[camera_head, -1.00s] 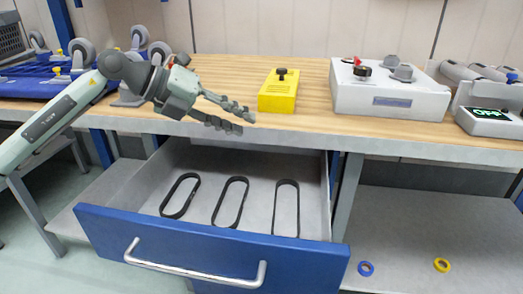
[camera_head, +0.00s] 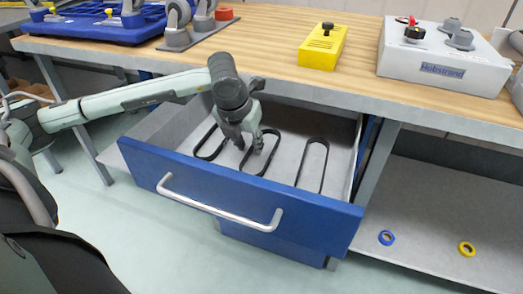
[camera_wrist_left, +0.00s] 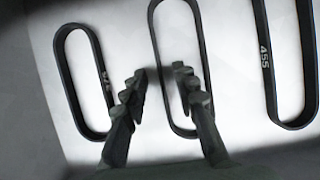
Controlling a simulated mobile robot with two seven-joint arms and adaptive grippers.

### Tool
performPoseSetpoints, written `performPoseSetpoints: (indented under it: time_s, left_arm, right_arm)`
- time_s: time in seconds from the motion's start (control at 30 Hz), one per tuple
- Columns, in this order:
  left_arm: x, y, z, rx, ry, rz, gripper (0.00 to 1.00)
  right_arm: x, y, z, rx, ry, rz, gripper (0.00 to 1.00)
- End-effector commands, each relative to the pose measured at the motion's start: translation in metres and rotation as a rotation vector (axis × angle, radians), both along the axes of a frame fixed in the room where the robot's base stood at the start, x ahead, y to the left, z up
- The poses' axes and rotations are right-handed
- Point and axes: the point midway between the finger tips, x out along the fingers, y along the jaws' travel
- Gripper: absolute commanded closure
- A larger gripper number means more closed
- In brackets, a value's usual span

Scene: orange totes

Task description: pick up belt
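Three black belts lie flat in the open drawer. The left belt (camera_head: 211,143) also shows in the left wrist view (camera_wrist_left: 63,85). The middle belt (camera_head: 269,151) is under my left gripper (camera_head: 250,147), and in the left wrist view it (camera_wrist_left: 202,40) runs up between and beyond the fingers. The right belt (camera_head: 325,165) shows in the left wrist view too (camera_wrist_left: 268,80), marked 455. In the left wrist view my left gripper (camera_wrist_left: 160,75) is open, its fingers apart over the near part of the middle belt. I cannot tell whether it touches. My right gripper is out of view.
The blue drawer front (camera_head: 230,200) with its metal handle (camera_head: 215,208) stands out from the wooden workbench (camera_head: 275,45). A yellow box (camera_head: 322,48) and a white box (camera_head: 430,62) are on the bench. Blue and yellow rings lie on the lower right shelf (camera_head: 430,225).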

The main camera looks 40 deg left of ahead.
Motion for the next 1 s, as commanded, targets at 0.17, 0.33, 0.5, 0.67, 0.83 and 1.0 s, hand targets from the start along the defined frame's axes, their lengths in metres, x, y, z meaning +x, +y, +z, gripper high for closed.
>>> performPoseSetpoints:
  time_s: [0.17, 0.33, 0.5, 0.67, 0.83, 1.0]
  left_arm:
    - [0.001, 0.000, -0.002, -0.001, 0.000, 0.000, 0.72]
    - [0.001, 0.000, -0.002, -0.001, 0.000, 0.000, 0.84]
    - [0.001, 0.000, -0.001, -0.002, -0.001, -0.001, 1.00]
    - [0.001, 0.000, -0.001, -0.002, -0.001, -0.001, 1.00]
    - [0.001, 0.000, -0.001, -0.002, -0.001, -0.001, 1.00]
    - [0.002, 0.000, 0.012, -0.003, -0.006, -0.001, 1.00]
  right_arm:
    - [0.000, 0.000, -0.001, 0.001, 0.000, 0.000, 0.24]
    - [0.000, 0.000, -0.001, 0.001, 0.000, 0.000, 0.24]
    - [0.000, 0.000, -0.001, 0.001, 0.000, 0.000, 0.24]
    - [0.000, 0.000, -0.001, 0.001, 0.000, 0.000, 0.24]
    - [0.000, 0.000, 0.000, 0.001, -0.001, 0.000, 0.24]
    - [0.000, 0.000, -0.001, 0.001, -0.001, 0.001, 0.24]
